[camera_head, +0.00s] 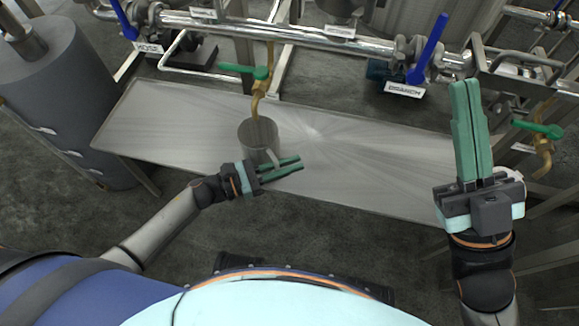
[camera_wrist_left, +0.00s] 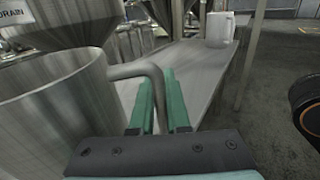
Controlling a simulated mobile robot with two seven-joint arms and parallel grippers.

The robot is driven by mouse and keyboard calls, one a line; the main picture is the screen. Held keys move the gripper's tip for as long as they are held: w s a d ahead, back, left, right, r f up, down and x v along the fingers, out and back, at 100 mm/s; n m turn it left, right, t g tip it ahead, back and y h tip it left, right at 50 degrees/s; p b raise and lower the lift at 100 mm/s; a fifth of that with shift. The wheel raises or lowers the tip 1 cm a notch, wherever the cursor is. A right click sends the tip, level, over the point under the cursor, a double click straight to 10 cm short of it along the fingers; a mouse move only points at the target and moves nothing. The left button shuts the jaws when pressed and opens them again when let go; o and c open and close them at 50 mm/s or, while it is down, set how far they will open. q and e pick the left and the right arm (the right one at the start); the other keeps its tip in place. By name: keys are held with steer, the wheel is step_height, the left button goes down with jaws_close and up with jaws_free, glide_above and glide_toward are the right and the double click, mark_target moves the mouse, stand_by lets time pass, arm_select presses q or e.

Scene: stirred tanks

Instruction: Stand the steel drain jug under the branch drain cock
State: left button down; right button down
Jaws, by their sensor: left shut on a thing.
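The steel drain jug (camera_head: 257,137) is upright at the steel bench, its open mouth below the spout of a brass drain cock with a green lever (camera_head: 258,73). The spout's lower end appears over the jug's mouth at the far rim. My left gripper (camera_head: 299,163) is shut on the jug's handle, at the near right side of the jug. The left wrist view shows the jug wall (camera_wrist_left: 55,115) and the bent handle (camera_wrist_left: 150,72) at the green fingers. I cannot tell if the jug's base touches the bench. My right gripper (camera_head: 464,85) is shut and empty, right of the bench.
A steel pipe (camera_head: 310,33) with blue-lever valves (camera_head: 428,50) and labels runs behind the bench (camera_head: 350,170). Another green-lever brass cock (camera_head: 541,130) is at the right. A pale jug (camera_wrist_left: 219,30) stands farther off. A grey cylinder (camera_head: 60,100) stands left. The bench's middle is clear.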

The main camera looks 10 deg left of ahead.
arm_select(q)
steer(key=shift+f, duration=0.35)
arm_select(e)
steer(key=shift+f, duration=0.3)
arm_select(q)
steer(key=shift+f, duration=0.1)
steer(key=c, duration=0.9)
jaws_free()
arm_select(e)
steer(key=shift+f, duration=0.1)
